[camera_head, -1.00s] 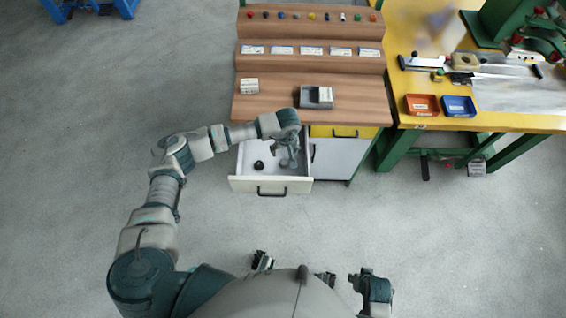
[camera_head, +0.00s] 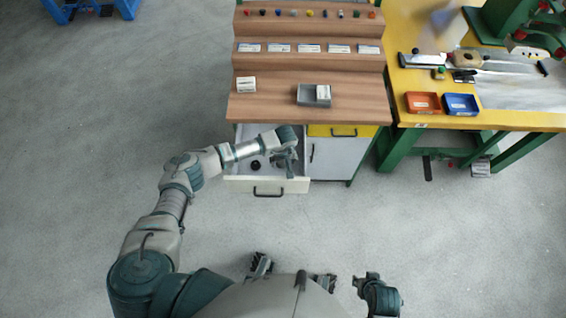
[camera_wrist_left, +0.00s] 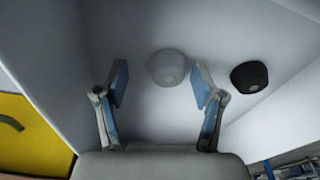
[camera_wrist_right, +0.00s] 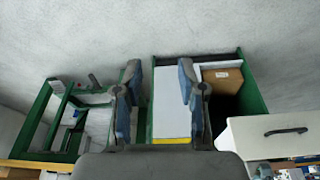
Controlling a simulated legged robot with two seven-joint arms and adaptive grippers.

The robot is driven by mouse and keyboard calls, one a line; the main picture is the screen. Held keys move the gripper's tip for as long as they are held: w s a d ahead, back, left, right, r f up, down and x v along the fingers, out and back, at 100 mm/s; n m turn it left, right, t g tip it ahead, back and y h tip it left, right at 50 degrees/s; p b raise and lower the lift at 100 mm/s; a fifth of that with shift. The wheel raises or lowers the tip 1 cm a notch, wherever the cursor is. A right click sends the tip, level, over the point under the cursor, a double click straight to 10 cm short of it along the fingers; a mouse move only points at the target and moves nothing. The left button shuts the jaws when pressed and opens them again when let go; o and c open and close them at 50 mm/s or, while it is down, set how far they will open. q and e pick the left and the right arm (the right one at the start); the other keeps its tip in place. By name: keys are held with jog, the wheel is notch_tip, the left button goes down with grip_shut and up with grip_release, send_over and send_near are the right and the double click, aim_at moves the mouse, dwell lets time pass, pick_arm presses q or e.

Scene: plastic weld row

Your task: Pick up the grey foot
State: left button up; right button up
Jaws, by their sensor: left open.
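The grey foot (camera_wrist_left: 168,67) is a round, pale grey knob lying on the white floor of the open drawer (camera_head: 267,186). In the left wrist view it shows between and a little beyond the fingertips of my left gripper (camera_wrist_left: 159,80), nearer the right finger. That gripper is open and empty, pointing down into the drawer; it also shows in the head view (camera_head: 285,165), where the grey foot cannot be made out. A black foot (camera_wrist_left: 249,76) lies to the right, outside the fingers. My right gripper (camera_wrist_right: 160,78) is open and empty, away from the drawer.
The drawer walls stand close around my left gripper. The wooden stepped desk (camera_head: 260,108) overhangs the drawer's back and carries a grey tray (camera_head: 308,98). A yellow bench (camera_head: 520,122) with an orange bin (camera_head: 423,103) and a blue bin (camera_head: 460,104) stands right.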

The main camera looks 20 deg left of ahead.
pick_arm(q)
jog(key=shift+a, duration=0.15)
jog(key=c, duration=0.6)
jog(key=shift+a, duration=0.25)
jog(key=c, duration=0.4)
jog(key=shift+a+f, duration=0.15)
jog(key=shift+a, duration=0.25)
jog(key=shift+c, duration=0.3)
jog(key=shift+d, duration=0.1)
